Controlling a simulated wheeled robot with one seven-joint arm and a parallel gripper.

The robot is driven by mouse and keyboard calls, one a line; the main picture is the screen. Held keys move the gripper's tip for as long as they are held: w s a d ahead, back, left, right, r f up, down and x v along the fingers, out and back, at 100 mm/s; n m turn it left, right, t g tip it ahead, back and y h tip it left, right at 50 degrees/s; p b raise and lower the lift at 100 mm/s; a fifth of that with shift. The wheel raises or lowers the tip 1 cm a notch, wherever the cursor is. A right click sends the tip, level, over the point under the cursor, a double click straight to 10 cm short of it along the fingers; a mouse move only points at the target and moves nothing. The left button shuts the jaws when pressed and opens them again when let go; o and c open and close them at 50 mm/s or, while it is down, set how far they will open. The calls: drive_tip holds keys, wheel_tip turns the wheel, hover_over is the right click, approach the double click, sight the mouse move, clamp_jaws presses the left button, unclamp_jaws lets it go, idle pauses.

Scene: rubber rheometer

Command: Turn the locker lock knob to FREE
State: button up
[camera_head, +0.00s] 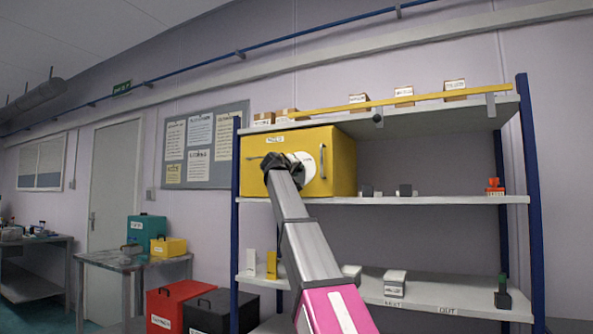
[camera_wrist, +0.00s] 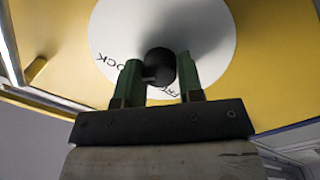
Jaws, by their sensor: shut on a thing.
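The yellow locker (camera_head: 340,165) sits on the upper shelf of the rack, its door closed, with a vertical handle on the right of its front. A white round dial plate (camera_wrist: 215,25) with partly hidden black lettering is on the door; "OCK" is readable. The dark round lock knob (camera_wrist: 160,65) stands at the middle of the plate. My gripper (camera_wrist: 162,82) has green fingers, one on each side of the knob, and is shut on it. In the head view my gripper (camera_head: 281,165) covers the knob and part of the dial. Which mark the knob points to is hidden.
The rack has blue posts (camera_head: 532,200) and white shelves (camera_head: 450,200). Small boxes (camera_head: 404,96) stand on top and below. Red (camera_head: 175,305) and black cases stand on the floor at the lower left. A metal table (camera_head: 105,262) stands further left.

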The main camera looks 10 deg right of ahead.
drive_tip(key=n+t, duration=0.1)
drive_tip(key=n, duration=1.7)
drive_tip(key=shift+n, duration=0.3)
idle(0.4)
drive_tip(key=o, duration=0.9)
